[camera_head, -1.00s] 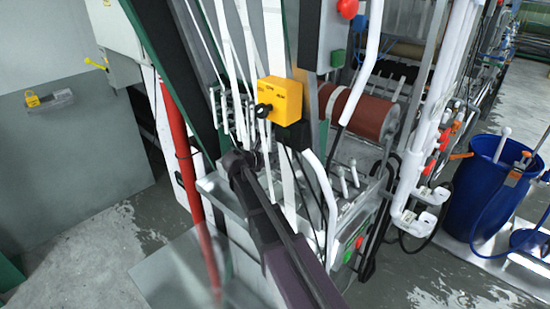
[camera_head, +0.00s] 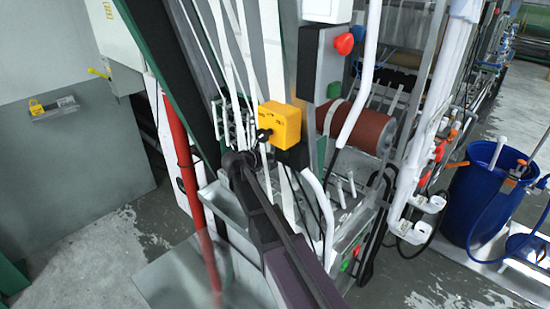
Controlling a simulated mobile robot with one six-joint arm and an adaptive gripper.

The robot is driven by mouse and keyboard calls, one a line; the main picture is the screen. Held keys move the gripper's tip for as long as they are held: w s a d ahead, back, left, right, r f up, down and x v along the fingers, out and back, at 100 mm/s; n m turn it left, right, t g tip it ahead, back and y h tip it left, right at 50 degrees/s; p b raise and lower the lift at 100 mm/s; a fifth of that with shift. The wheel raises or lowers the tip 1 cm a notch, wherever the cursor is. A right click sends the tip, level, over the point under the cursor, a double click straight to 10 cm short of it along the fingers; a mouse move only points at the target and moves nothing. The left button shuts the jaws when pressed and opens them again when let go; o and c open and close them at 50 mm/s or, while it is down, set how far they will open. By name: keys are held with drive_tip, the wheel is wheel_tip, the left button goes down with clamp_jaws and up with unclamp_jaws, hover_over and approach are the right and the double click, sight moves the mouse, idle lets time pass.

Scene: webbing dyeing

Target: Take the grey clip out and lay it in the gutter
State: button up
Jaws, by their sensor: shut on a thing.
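My gripper (camera_head: 256,152) is at the far end of my dark arm, among the white webbing strips just left of and below the yellow box (camera_head: 279,125). It is small, dark and partly hidden by my own wrist. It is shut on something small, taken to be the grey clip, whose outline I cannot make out. A grey metal trough (camera_head: 219,201), which may be the gutter, is below and left of my wrist, beside the red pole. My arm hides part of it.
White webbing strips (camera_head: 238,50) run down to a row of metal guides (camera_head: 228,115). A red pole (camera_head: 187,170) stands left of my arm. White pipes (camera_head: 326,215), a reddish roller (camera_head: 362,130) and a blue barrel (camera_head: 481,195) are to the right. Open floor (camera_head: 90,255) lies at left.

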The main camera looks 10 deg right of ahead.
drive_tip(key=s+a+f+b, duration=0.4)
drive_tip(key=s+a, duration=0.2)
drive_tip(key=a, duration=0.2)
idle(1.1)
drive_tip(key=shift+f, duration=0.1)
idle(0.3)
drive_tip(key=shift+f, duration=0.1)
wheel_tip(320, 180, down, 12)
drive_tip(key=b, duration=1.2)
